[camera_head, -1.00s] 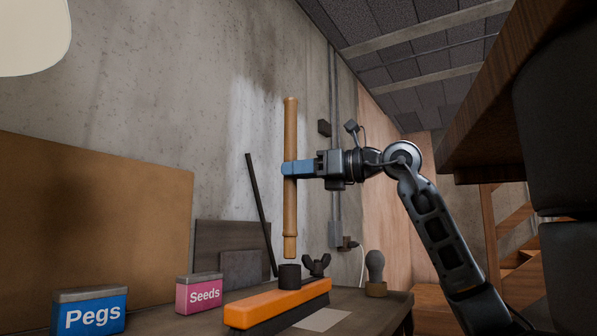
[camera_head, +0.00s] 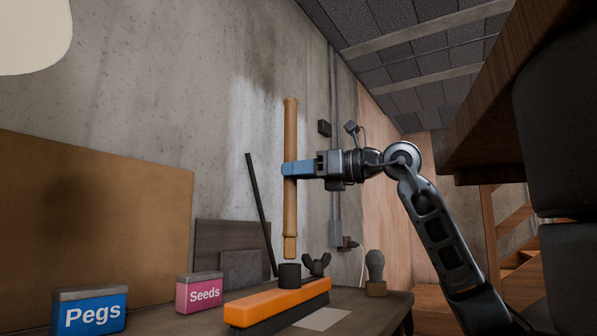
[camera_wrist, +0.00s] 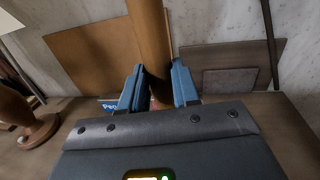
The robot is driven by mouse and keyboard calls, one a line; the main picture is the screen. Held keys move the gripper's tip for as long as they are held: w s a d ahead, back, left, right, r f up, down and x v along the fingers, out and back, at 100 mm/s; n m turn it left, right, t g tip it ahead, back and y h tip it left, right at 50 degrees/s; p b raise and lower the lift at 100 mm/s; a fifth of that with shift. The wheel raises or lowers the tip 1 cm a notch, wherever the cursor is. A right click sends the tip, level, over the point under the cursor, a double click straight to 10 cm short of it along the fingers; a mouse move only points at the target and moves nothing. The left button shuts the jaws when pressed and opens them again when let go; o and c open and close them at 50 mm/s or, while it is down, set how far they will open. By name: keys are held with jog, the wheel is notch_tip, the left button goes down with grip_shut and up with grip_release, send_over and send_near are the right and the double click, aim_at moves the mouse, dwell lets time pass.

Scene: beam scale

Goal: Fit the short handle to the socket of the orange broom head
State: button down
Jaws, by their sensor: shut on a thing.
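The short wooden handle (camera_head: 290,210) stands upright in the head view, gripped around its middle by my gripper (camera_head: 290,169). Its narrower lower end hangs just above the dark socket (camera_head: 289,276) of the orange broom head (camera_head: 280,301), with a small gap between them. The broom head lies on the bench with its dark bristles down, and a black wing nut (camera_head: 316,263) shows at the socket's right. In the wrist view the handle (camera_wrist: 150,45) rises between the two blue fingers. The broom head cannot be made out there.
A blue Pegs box (camera_head: 92,311) and a pink Seeds box (camera_head: 199,293) stand left of the broom head. A thin dark rod (camera_head: 261,215) leans behind the socket. A knobbed tool (camera_head: 375,272) stands on the bench (camera_head: 395,300) at the right.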

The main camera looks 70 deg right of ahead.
jog(key=shift+f+b, duration=1.9)
jog(key=shift+f, duration=0.7)
jog(key=c, duration=0.8)
grip_release()
jog(key=shift+o, duration=0.2)
jog(key=shift+s, duration=0.1)
jog(key=s, duration=0.7)
jog(key=shift+s+a+p, duration=0.25)
jog(key=shift+s+p, duration=0.05)
jog(key=shift+p, duration=0.1)
